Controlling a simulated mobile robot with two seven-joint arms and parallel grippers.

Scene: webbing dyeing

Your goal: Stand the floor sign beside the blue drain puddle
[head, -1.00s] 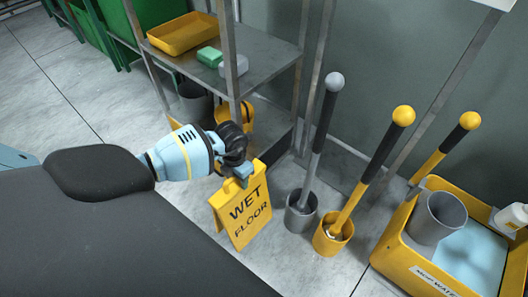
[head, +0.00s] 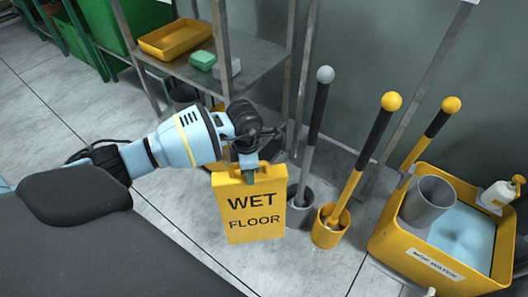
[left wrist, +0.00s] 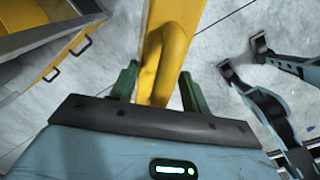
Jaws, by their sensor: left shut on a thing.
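The yellow floor sign (head: 254,205), lettered WET FLOOR, hangs upright in the head view, its front facing me. My left gripper (head: 248,172) is shut on the sign's top edge. In the left wrist view the sign (left wrist: 168,45) lies between the green fingers of my left gripper (left wrist: 158,88). I cannot tell how far its bottom edge is from the floor. My right gripper (left wrist: 243,57) shows at the right of the left wrist view, its fingers apart and empty. No blue drain puddle is visible.
A grey holder (head: 299,211) and a yellow holder (head: 326,233) with long-handled tools stand right of the sign. A yellow mop-water tub (head: 385,237) is farther right. A metal shelf (head: 262,55) stands behind. Bare tiled floor (head: 70,130) lies left.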

